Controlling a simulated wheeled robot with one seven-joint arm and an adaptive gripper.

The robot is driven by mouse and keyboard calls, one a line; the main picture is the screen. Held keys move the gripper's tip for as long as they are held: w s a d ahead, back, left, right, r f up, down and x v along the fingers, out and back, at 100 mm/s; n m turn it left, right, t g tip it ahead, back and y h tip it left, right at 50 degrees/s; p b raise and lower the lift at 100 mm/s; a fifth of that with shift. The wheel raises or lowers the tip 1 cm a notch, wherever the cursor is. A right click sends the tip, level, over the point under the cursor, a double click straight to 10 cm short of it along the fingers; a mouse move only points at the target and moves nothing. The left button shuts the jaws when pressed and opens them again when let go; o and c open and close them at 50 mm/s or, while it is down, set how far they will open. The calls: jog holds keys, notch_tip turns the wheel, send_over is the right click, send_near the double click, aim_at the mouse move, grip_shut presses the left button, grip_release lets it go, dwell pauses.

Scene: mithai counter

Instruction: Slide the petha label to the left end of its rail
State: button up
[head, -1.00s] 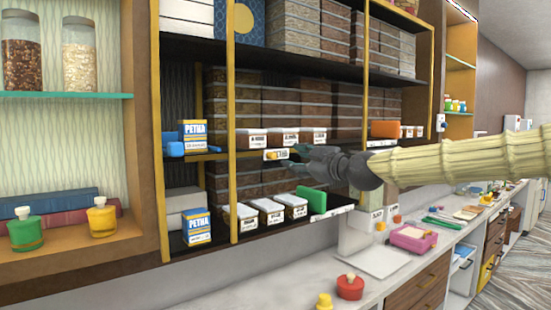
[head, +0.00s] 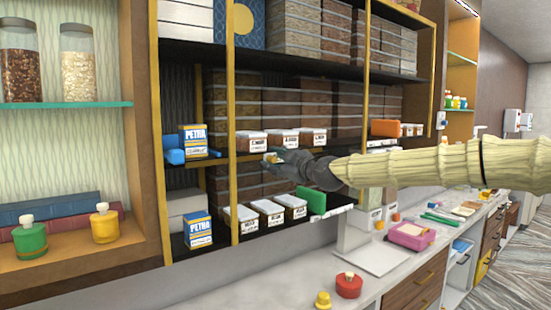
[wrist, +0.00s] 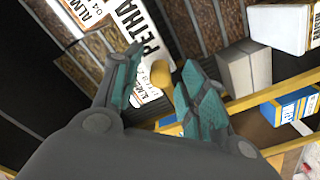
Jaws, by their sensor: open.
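The white petha label (wrist: 140,45), with black PETHA lettering and a yellow knob (wrist: 161,75), shows in the wrist view. My gripper (wrist: 158,80) is open, with one teal-padded finger on each side of the knob. I cannot tell whether either finger touches it. In the head view my gripper (head: 272,157) is at the front edge of the middle shelf and covers most of the label. The rail (head: 240,160) runs along that edge, with its left part bare. A yellow upright (head: 230,120) crosses the shelf front to the left of my gripper.
White-lidded boxes (head: 283,138) stand just above my gripper. A blue-and-yellow PETHA box (head: 194,141) and a blue item (head: 174,155) are at the shelf's left. More white-lidded boxes (head: 268,210) and a green card (head: 311,200) are on the shelf below.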

jog(key=shift+w+a, duration=0.1)
jog(key=shift+w, duration=0.05)
grip_shut()
jog(key=shift+f, duration=0.1)
